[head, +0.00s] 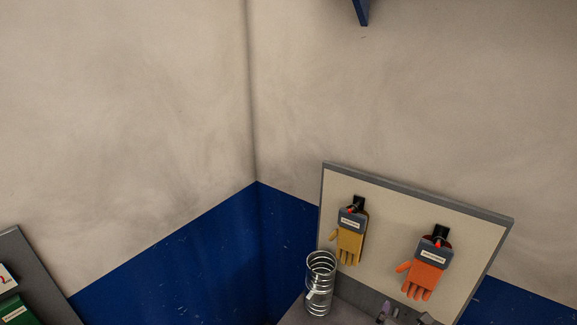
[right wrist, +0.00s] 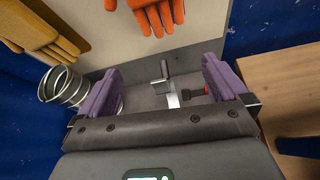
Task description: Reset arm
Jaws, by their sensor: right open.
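The spiral duct (head: 320,283) is a shiny ribbed metal tube. It stands upright at the near left end of the white board in the head view. A ribbed metal tube also shows left of my gripper in the right wrist view (right wrist: 62,88). My right gripper (right wrist: 162,70) has two purple fingers spread wide, with nothing held between them. My left gripper is in neither view.
A grey-framed board (head: 400,215) carries a yellow glove (head: 349,243) and an orange glove (head: 423,279). Beyond my right fingers, a grey handled piece (right wrist: 167,82) and a black, red-tipped item (right wrist: 194,93) lie on a grey surface. A wooden surface (right wrist: 280,95) is at right.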

